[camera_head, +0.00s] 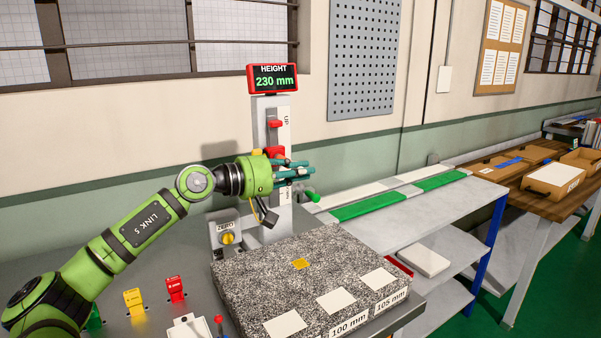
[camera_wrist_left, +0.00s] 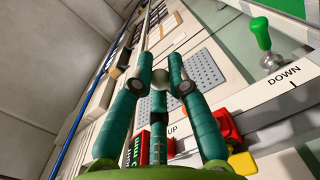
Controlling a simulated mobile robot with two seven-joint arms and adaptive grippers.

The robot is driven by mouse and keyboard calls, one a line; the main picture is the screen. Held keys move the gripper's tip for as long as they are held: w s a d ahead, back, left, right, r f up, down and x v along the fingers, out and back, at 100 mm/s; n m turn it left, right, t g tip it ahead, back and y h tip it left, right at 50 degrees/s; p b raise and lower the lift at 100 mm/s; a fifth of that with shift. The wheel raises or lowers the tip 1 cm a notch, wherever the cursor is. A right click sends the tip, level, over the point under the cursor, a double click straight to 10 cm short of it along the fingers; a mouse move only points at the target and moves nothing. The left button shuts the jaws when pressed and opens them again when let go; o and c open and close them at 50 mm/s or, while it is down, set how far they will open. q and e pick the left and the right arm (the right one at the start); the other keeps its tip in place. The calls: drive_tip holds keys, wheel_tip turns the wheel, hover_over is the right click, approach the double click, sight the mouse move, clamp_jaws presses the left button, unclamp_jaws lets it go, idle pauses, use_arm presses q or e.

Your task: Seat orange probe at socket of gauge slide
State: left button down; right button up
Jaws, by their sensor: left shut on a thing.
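My left gripper (camera_head: 288,167), with teal fingers, is in front of the gauge column (camera_head: 282,124). In the left wrist view its fingertips (camera_wrist_left: 160,84) close around a small grey thing (camera_wrist_left: 160,76), mostly hidden; I cannot tell what it is. The red gauge slide (camera_head: 275,152) is just behind the gripper, with a yellow part (camera_head: 256,152) at its left. In the left wrist view the red slide (camera_wrist_left: 228,125) lies to the right of the fingers. I cannot make out an orange probe or the socket. My right gripper is not in view.
A green knob (camera_head: 310,195) is close right of the column. The red display (camera_head: 273,78) reads 230 mm. Yellow (camera_head: 134,300) and red (camera_head: 175,288) holders stand front left.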

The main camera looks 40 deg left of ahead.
use_arm(q)
drive_tip(key=shift+a+r, duration=0.1)
drive_tip(key=shift+a, duration=0.05)
drive_tip(key=c, duration=1.4)
unclamp_jaws()
drive_tip(key=shift+c, duration=0.2)
drive_tip(key=o, duration=0.3)
drive_tip(key=shift+w, duration=0.1)
drive_tip(key=shift+a, duration=0.15)
drive_tip(key=shift+f, duration=0.2)
drive_tip(key=shift+v, duration=6)
